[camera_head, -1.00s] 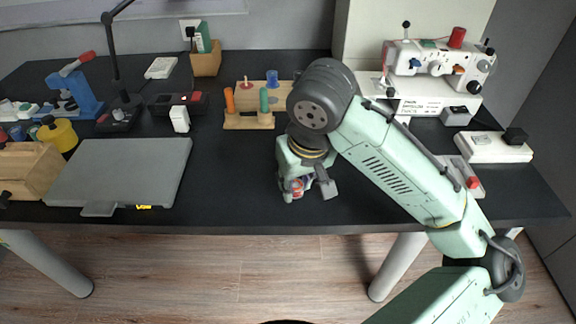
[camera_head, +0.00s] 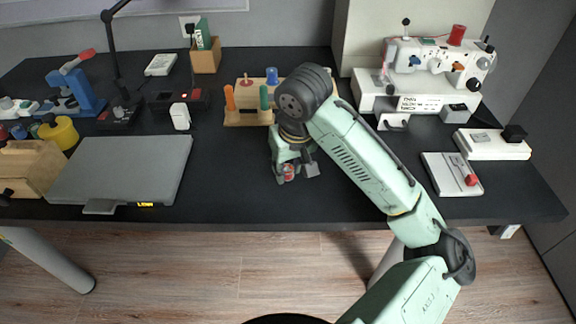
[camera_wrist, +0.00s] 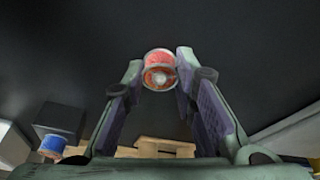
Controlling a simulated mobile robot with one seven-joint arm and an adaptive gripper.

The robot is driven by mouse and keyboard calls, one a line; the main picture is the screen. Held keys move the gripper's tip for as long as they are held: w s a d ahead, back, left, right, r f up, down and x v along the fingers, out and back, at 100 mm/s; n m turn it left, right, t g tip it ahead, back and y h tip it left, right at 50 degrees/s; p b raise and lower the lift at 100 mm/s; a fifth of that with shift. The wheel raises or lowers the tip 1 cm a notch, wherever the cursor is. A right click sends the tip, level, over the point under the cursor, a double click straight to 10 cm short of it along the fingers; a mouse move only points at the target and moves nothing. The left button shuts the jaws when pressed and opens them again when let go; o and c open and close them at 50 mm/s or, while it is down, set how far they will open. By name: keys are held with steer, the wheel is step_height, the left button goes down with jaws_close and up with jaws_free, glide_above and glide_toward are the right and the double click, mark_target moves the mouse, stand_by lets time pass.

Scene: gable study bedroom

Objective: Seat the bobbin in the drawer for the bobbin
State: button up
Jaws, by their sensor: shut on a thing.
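The bobbin, a small spool with a red winding and pale rims, shows in the wrist view (camera_wrist: 159,70) between the two fingertips. In the head view the bobbin (camera_head: 288,172) is at the lower end of my gripper (camera_head: 296,171), held over the black desk. My gripper in the wrist view (camera_wrist: 160,62) is shut on it.
The sewing machine (camera_head: 440,62) stands at the back right. A white block with a red knob (camera_head: 452,175) lies right of my arm. A wooden peg rack (camera_head: 249,117) is close behind my gripper. A grey flat case (camera_head: 125,168) lies left. The desk (camera_head: 230,190) between is clear.

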steer(key=shift+f, duration=0.15)
steer(key=o, duration=0.8)
